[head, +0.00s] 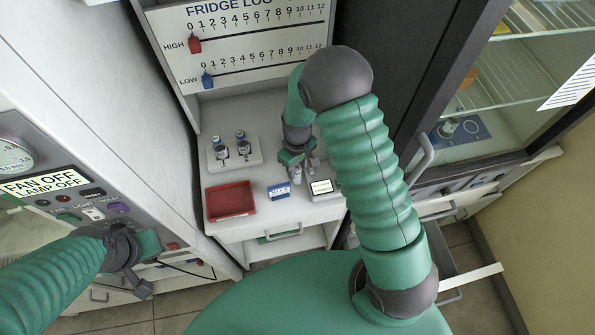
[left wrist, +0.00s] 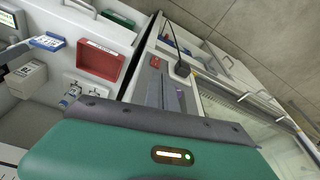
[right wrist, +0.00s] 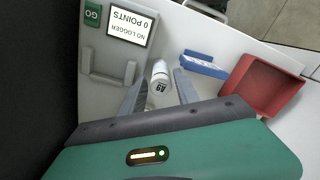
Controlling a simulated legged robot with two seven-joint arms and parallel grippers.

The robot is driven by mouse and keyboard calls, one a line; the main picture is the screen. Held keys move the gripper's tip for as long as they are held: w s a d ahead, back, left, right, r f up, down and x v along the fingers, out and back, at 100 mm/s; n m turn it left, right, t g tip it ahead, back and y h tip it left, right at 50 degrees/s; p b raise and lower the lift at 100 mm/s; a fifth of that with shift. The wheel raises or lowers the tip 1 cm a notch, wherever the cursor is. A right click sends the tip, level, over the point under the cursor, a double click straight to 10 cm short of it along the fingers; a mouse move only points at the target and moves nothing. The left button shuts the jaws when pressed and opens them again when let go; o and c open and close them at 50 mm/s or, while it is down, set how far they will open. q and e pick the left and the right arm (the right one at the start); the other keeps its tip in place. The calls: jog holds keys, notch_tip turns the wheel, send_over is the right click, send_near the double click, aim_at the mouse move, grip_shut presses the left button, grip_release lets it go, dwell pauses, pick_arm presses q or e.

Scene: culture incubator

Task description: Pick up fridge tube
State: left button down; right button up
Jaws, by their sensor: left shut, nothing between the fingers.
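A small white tube (right wrist: 160,84) with a dark label, seemingly "A9", shows between the two fingers of my right gripper (right wrist: 161,82) in the right wrist view. The fingers stand apart on either side of it, with narrow gaps; contact is not clear. In the head view my right gripper (head: 304,172) points down over the white counter, near the logger, and hides most of the tube. My left gripper (head: 142,286) is shut and empty in front of the control panel at the lower left; its closed fingers (left wrist: 168,92) show in the left wrist view.
A red tray (head: 230,201), a blue-and-white block (head: 279,191) and the logger (head: 322,187) reading "NO LOGGER 0 POINTS" lie on the counter. A rack (head: 235,160) holds two tubes. The glass-fronted fridge (head: 500,100) stands right; the control panel (head: 60,185) stands left.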

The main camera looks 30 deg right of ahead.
jog(key=shift+w+a+f, duration=0.2)
jog(key=shift+w+f, duration=0.1)
jog(key=shift+f, duration=0.35)
jog(key=shift+s+d, duration=0.15)
jog(key=shift+d, duration=0.05)
grip_shut()
jog(key=shift+r, duration=0.1)
